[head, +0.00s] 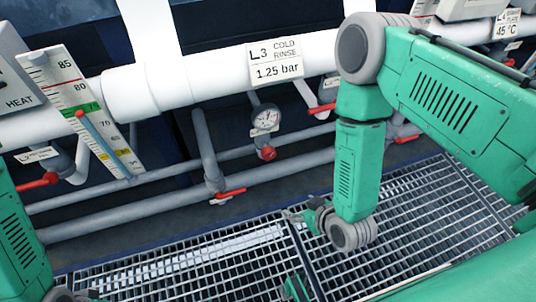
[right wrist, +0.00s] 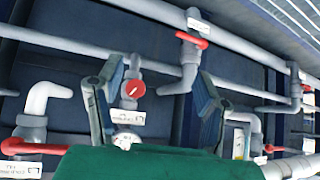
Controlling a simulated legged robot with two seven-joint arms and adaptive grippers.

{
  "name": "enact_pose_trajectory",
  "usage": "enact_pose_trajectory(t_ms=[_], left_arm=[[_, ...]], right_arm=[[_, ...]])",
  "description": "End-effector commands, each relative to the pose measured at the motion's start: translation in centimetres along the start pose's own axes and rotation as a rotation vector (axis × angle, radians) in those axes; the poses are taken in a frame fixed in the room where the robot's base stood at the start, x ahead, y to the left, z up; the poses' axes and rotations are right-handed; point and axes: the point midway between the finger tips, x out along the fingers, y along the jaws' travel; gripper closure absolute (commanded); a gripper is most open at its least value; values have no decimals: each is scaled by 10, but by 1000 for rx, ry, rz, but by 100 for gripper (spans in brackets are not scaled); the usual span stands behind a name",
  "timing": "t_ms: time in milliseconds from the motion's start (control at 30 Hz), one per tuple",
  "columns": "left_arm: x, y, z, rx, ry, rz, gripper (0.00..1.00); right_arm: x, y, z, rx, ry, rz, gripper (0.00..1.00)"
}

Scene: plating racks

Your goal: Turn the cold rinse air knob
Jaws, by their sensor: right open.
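The cold rinse air knob is a small round red knob (head: 268,153) under a pressure gauge (head: 265,118), below the white COLD RINSE sign (head: 275,60). In the right wrist view the red knob (right wrist: 136,88) shows between the spread fingers, nearer the left one, with the gauge (right wrist: 125,140) below it. My right gripper (head: 304,214) is open and empty, in front of the pipes and apart from the knob, lower and to its right in the head view.
Red lever valves stand on both sides of the knob: one lower left (head: 229,194), one right (head: 322,108), one far left (head: 38,181). Grey pipes (head: 110,215) run behind. A thermometer scale (head: 95,115) stands at left. Metal grating (head: 200,265) covers the floor.

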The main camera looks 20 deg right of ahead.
Motion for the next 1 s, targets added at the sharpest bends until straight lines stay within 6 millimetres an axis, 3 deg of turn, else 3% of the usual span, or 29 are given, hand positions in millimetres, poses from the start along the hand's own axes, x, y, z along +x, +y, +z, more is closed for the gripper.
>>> enact_pose_trajectory(t_ms=[33, 100, 200, 333, 567, 833, 1000], left_arm=[[20, 0, 1, 0, 0, 0, 64], [32, 0, 2, 0, 0, 0, 64], [45, 0, 2, 0, 0, 0, 64], [55, 0, 3, 0, 0, 0, 64], [63, 0, 3, 0, 0, 0, 64], [98, 1, 5, 0, 0, 0, 64], [108, 1, 6, 0, 0, 0, 64]], right_arm=[[32, -6, 0, -15, 131, 15, 39], [54, -10, -14, -42, 315, 57, 39], [70, -9, -29, -67, 533, 142, 39], [72, -4, -38, -87, 710, 243, 39], [72, 0, -46, -97, 796, 300, 39], [90, 5, -60, -98, 794, 296, 39], [113, 15, -89, -95, 796, 301, 39]])
